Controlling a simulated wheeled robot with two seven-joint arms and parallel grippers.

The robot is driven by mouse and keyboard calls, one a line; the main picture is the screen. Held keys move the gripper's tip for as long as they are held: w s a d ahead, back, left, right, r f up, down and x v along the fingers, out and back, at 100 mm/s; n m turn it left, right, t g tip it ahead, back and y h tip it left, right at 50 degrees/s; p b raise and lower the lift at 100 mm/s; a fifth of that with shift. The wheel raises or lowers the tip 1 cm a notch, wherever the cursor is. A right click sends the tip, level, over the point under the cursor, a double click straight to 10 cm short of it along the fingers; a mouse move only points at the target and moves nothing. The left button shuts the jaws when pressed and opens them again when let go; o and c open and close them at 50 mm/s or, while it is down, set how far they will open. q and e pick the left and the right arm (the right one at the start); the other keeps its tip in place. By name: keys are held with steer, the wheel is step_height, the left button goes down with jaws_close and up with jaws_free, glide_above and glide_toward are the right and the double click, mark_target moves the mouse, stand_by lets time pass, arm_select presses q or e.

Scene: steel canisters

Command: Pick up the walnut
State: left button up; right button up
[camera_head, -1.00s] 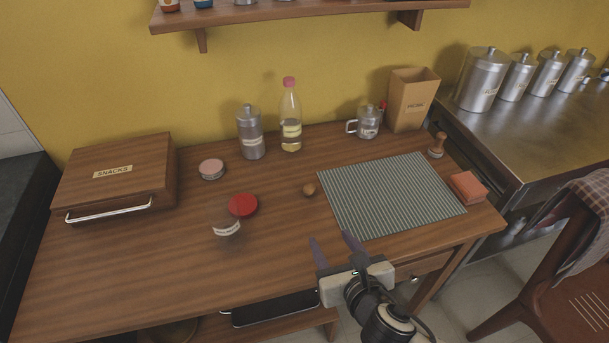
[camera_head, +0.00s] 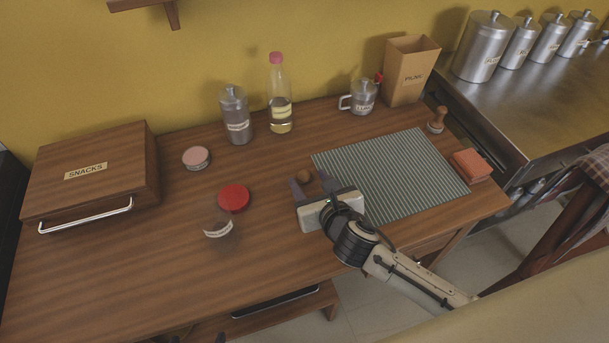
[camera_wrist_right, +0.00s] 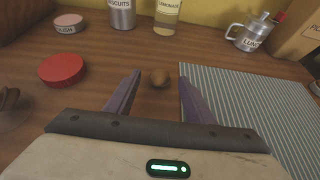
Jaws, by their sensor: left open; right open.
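The walnut (camera_head: 304,176) is a small round brown thing on the wooden table, just left of the striped mat. In the right wrist view the walnut (camera_wrist_right: 159,78) lies ahead, at the far end of the gap between the fingertips. My right gripper (camera_head: 309,184) is open and low over the table, with its two purple fingers pointing at the walnut. In the right wrist view its fingers (camera_wrist_right: 159,80) stand apart, one on each side of the walnut's line, and nothing is held. My left gripper is not in view.
A red lid (camera_head: 234,198) and a clear labelled jar (camera_head: 218,228) stand left of the gripper. The striped mat (camera_head: 390,175) is to the right. Bare table surrounds the walnut.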

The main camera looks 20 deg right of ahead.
mark_target(304, 176)
steer(key=x, duration=0.2)
steer(key=shift+w, duration=0.3)
steer(key=c, duration=1.1)
steer(key=shift+r, duration=0.1)
steer(key=shift+c, duration=0.2)
